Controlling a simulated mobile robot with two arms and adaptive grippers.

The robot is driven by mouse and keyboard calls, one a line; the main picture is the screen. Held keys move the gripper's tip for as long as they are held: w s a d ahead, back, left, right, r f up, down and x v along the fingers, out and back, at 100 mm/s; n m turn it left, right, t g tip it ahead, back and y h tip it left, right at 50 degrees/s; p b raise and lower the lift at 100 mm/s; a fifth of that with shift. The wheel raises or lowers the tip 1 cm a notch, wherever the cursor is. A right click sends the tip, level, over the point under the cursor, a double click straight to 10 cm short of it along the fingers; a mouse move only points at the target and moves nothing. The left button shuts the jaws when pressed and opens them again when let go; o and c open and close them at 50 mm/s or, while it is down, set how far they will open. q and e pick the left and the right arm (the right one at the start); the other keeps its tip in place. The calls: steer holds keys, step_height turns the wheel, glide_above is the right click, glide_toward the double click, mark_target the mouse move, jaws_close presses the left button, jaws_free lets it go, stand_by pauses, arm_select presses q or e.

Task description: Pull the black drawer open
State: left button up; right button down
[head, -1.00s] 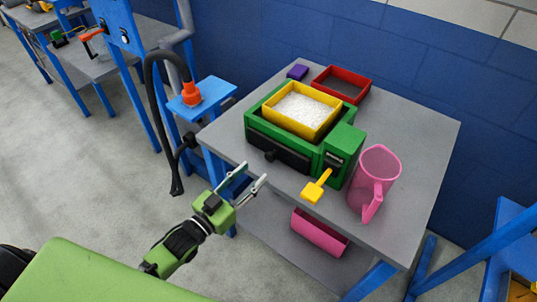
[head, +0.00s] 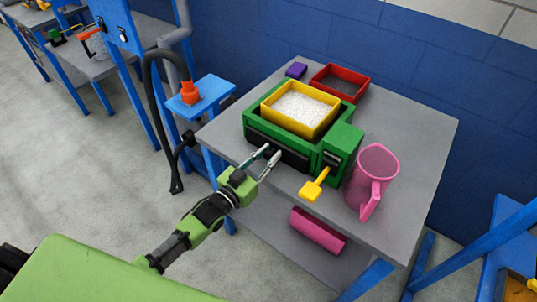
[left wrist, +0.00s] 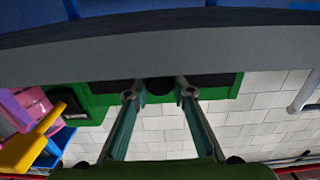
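The black drawer (head: 295,158) is the dark front in the lower part of the green machine (head: 339,139) on the grey table. It looks shut. My left gripper (head: 271,152) is at the drawer front, fingers apart. In the left wrist view, the fingertips (left wrist: 159,95) stand on either side of the knob, with gaps that look clear. The fingers partly hide the knob in the head view. My right gripper is not in view.
A yellow tray (head: 272,113) of white grains sits on the machine. A yellow scoop-like piece (head: 311,191) and a pink jug (head: 371,178) stand to the right. A red tray (head: 340,80) and purple block (head: 296,70) lie behind. The table (head: 425,150) is clear at right.

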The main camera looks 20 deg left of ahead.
arm_select(q)
jaws_close()
steer(key=shift+s+a, duration=0.15)
steer(key=shift+s, duration=0.15)
steer(key=p+v, duration=0.4)
steer(key=v, duration=0.9)
steer(key=shift+s+p, duration=0.35)
steer(key=o, duration=1)
jaws_free()
